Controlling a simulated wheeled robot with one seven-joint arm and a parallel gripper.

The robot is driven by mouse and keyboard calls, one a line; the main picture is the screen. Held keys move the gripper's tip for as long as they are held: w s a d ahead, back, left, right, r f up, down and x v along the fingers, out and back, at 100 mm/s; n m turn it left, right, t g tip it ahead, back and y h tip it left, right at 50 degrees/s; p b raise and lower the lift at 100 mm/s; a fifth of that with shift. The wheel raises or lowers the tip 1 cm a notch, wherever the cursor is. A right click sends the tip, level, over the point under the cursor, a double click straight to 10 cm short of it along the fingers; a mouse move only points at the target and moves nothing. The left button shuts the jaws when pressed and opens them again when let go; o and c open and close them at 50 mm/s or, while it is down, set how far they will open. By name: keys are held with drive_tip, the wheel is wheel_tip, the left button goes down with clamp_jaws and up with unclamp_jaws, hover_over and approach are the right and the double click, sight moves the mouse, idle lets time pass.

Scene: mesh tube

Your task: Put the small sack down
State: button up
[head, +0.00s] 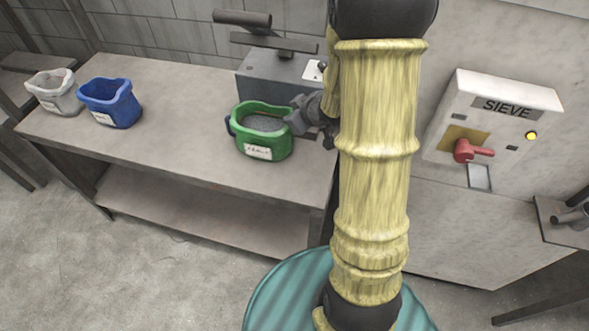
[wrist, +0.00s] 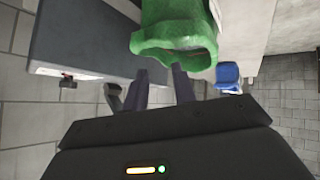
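The green sack (head: 262,146) is open-topped, holds grey grainy material and has a white label. In the head view it is upright at the right part of the table; I cannot tell whether its base touches the tabletop. My gripper (head: 306,117) is at the sack's right rim. In the wrist view the green sack (wrist: 172,42) is right at the tips of my gripper (wrist: 172,72).
A blue sack (head: 110,103) and a white sack (head: 54,95) stand at the table's left end. A grey machine (head: 268,75) is behind the green sack. A SIEVE control box (head: 492,122) is at the right. The tabletop (head: 180,135) is clear between the blue and green sacks.

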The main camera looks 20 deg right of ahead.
drive_tip(key=s+a+r+m+g+h, duration=0.1)
drive_tip(key=s+a+m+g, duration=0.2)
drive_tip(key=s, duration=0.6)
drive_tip(key=s+a+m+g+h, duration=0.1)
drive_tip(key=s+a+m+g, duration=0.2)
drive_tip(key=s, duration=0.6)
drive_tip(key=shift+s+a+r+g, duration=0.4)
drive_tip(key=shift+a, duration=0.05)
